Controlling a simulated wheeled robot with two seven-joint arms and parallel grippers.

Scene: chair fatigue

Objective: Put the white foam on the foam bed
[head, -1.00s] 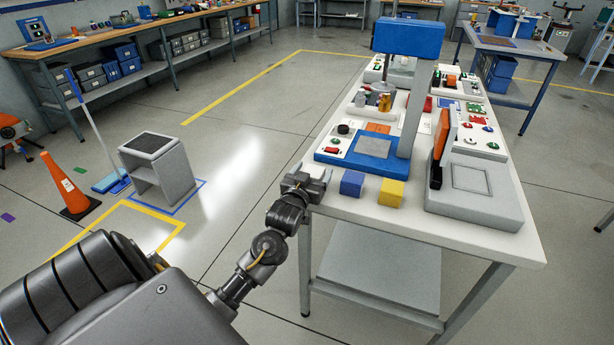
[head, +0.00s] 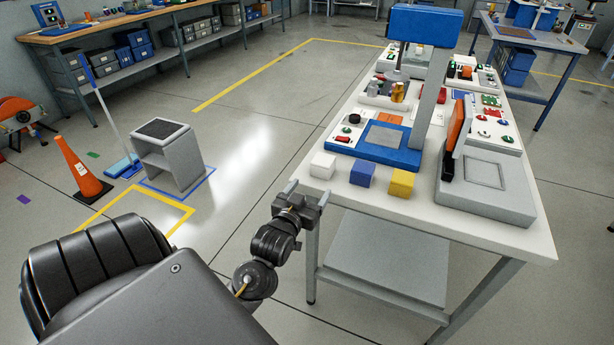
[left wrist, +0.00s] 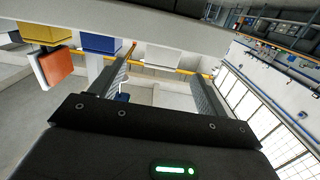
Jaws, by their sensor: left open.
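A white foam cube (head: 323,165) sits at the near left corner of the white table, left of a blue cube (head: 362,173) and a yellow cube (head: 401,183). My left gripper (head: 310,192) is open and empty, just off the table's near left edge, apart from the white cube and nearer to me. In the left wrist view, its two fingers stand apart (left wrist: 162,75), with the blue cube (left wrist: 101,44) and yellow cube (left wrist: 45,33) beyond. A blue base with a grey square pad (head: 387,136) lies behind the cubes; it may be the foam bed. My right gripper is not in view.
A grey slab with an upright orange-faced panel (head: 485,185) stands on the table's right. A grey upright (head: 429,105) with a blue head rises beside the blue base. An orange cone (head: 81,170) and a grey step stool (head: 165,155) stand on the floor at left.

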